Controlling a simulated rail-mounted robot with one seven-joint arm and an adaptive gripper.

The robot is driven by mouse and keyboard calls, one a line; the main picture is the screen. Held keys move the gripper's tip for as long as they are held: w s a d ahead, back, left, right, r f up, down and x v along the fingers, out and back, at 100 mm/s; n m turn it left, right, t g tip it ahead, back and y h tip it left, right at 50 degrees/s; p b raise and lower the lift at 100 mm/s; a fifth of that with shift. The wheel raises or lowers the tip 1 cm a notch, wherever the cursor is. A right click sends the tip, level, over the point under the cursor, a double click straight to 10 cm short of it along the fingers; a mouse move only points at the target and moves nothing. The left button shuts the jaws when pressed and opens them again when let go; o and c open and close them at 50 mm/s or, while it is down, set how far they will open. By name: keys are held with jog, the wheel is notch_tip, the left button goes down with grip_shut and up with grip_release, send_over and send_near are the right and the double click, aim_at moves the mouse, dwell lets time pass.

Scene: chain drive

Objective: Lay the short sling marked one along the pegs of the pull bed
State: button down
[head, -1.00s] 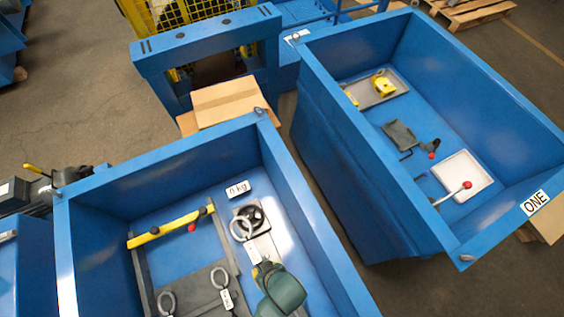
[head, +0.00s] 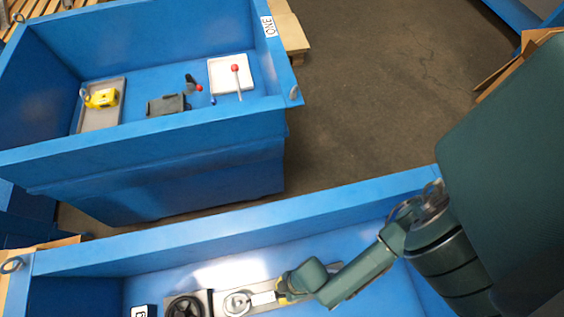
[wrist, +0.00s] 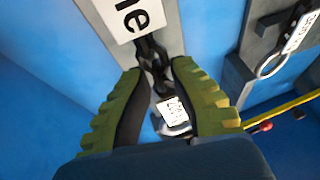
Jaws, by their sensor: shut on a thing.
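My gripper (wrist: 158,70) is closed around dark chain links (wrist: 152,55) in the wrist view. A large white tag (wrist: 137,14) ending in "ne" lies at the chain's upper end. A smaller white tag (wrist: 173,109) hangs on a metal fitting between the fingers. In the head view my gripper (head: 283,291) reaches low over a grey strip (head: 218,297) in the near blue bin. A metal ring (head: 237,302) and a white tag (head: 263,298) lie just left of it. The strip may be the pull bed; I cannot make out its pegs.
A black handwheel (head: 184,308) stands left of the ring. In the wrist view, another tagged ring (wrist: 271,63) lies on a grey plate (wrist: 262,35), near a yellow bar (wrist: 285,110). The near bin's blue wall (head: 230,235) rises behind. A bin marked ONE (head: 268,26) stands beyond.

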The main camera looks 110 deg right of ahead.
jog(key=shift+w+f+b, duration=0.15)
jog(key=shift+f+b, duration=2.05)
jog(key=shift+b, duration=0.05)
jog(key=shift+f+b, duration=0.35)
jog(key=shift+f, duration=0.25)
jog(key=c, duration=1)
grip_release()
jog(key=shift+s+f, duration=0.1)
jog(key=shift+s, duration=0.1)
jog(key=v, duration=1.2)
jog(key=shift+w, duration=0.1)
jog(key=shift+w+d, duration=0.1)
